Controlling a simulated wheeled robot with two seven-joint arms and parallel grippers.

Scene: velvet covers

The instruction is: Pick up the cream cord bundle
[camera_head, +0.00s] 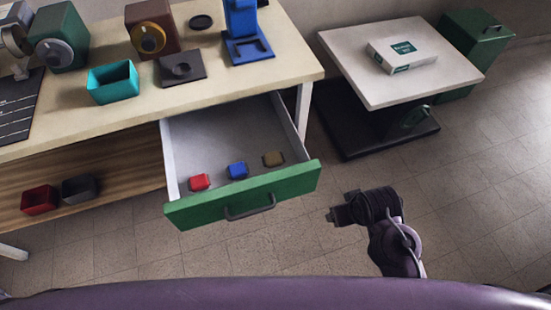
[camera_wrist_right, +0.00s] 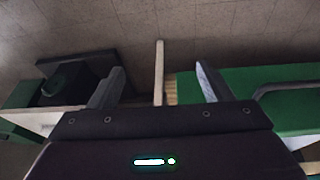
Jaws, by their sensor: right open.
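The open drawer (camera_head: 243,197) has a green front and a pale inside. A small tan-brown bundle (camera_head: 273,158) lies in it at the right. It is too small to tell whether it is cord, and nothing else in view looks like a cream cord bundle. A blue item (camera_head: 237,170) and a red item (camera_head: 200,182) lie to its left. My right gripper (camera_head: 333,215) is outside the drawer, right of its front. In the right wrist view my right gripper (camera_wrist_right: 159,84) is open and empty, with the green drawer front (camera_wrist_right: 255,93) at the right. My left gripper is not in view.
The wooden table (camera_head: 290,50) above the drawer holds a teal box (camera_head: 112,82), a blue stand (camera_head: 244,35) and other devices. A low side table (camera_head: 400,80) with a white box (camera_head: 402,55) stands at the right. The floor (camera_head: 470,220) on the right is clear.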

